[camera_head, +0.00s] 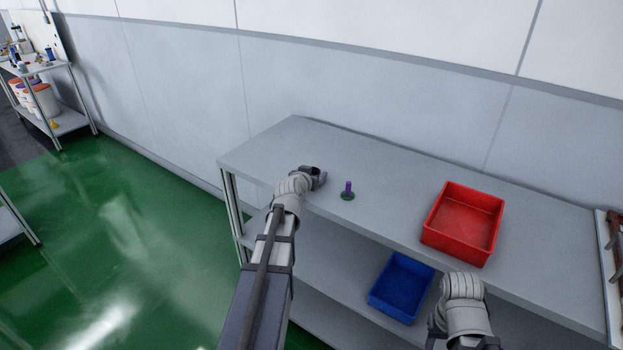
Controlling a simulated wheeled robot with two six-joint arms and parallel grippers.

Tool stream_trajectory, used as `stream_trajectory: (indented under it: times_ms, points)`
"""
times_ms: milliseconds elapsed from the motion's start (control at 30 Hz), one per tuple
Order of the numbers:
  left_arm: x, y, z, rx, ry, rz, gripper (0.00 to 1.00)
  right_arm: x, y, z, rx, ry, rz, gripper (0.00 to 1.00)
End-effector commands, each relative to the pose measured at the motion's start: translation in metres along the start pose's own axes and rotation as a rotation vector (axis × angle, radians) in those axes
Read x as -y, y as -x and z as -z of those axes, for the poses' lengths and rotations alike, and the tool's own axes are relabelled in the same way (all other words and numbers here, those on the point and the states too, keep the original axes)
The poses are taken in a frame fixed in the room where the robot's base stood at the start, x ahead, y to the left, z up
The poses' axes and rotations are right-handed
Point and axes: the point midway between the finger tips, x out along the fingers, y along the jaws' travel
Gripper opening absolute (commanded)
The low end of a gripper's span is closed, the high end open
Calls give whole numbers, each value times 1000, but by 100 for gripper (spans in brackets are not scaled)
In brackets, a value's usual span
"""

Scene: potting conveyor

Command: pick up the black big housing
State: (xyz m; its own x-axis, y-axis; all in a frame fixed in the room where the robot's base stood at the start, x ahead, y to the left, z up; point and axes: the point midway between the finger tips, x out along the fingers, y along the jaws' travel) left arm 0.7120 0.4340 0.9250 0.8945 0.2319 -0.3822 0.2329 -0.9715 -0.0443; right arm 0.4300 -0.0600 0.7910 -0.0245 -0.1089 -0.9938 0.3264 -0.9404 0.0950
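My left gripper (316,177) is a small dark shape over the left part of the grey table top, at the end of my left arm. A dark form shows at its fingers; I cannot tell whether this is only the fingers or also a black housing between them. No black big housing shows clearly anywhere else in view. My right gripper (437,328) is at the bottom edge, in front of the table, mostly hidden by its own wrist and cut off by the frame.
A red bin (463,222) sits on the table (390,180). A blue bin (401,287) is on the lower shelf. A shelf with white buckets (42,100) stands far left.

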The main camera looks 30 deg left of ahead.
Motion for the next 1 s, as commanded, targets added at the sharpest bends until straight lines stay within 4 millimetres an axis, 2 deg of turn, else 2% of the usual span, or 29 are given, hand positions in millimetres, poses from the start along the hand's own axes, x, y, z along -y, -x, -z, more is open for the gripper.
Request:
stream_trajectory:
  times_ms: [67,567,833,1000]
  points:
    - [0,0,0,0,0,0,70,0,0,0,0,0,0,50]
    - [0,0,0,0,0,0,14,0,0,0,0,0,0,50]
    - [0,0,1,0,0,0,14,0,1,0,0,0,0,50]
    - [1,4,9,0,0,0,14,-1,10,-1,0,0,0,50]
